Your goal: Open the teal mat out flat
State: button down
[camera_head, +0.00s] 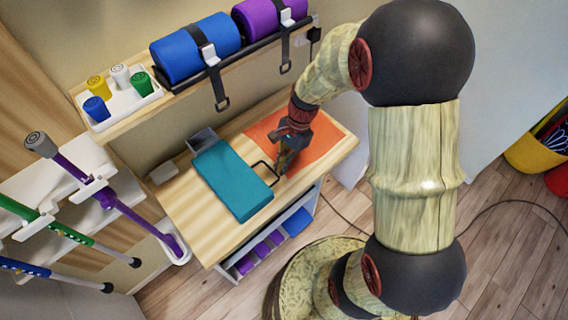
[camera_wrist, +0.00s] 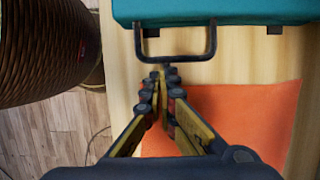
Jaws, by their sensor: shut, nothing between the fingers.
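The teal mat (camera_head: 230,180) lies on the wooden table as a thick, folded-looking slab. A black loop handle (camera_head: 264,166) sticks out from its side towards my gripper (camera_head: 281,168). In the wrist view the edge of the teal mat (camera_wrist: 225,10) crosses the top, with the black handle (camera_wrist: 212,42) below it. My gripper (camera_wrist: 160,74) is shut and empty, its fingertips close to the handle's bar. I cannot tell whether they touch it. My arm covers part of the area behind the gripper in the head view.
An orange sheet (camera_head: 312,145) lies flat on the wooden table (camera_head: 190,215). A grey box (camera_head: 202,139) sits at the mat's far end. A shelf above holds a blue roll (camera_head: 185,55), a purple roll (camera_head: 258,18) and a white tray (camera_head: 118,108). Crutches stand at left.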

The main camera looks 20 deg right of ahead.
jog(key=shift+r, duration=0.1)
jog(key=shift+a+r+h+p, duration=0.1)
jog(key=shift+r+h+p, duration=0.4)
jog(key=shift+p, duration=0.45)
jog(key=shift+r, duration=0.2)
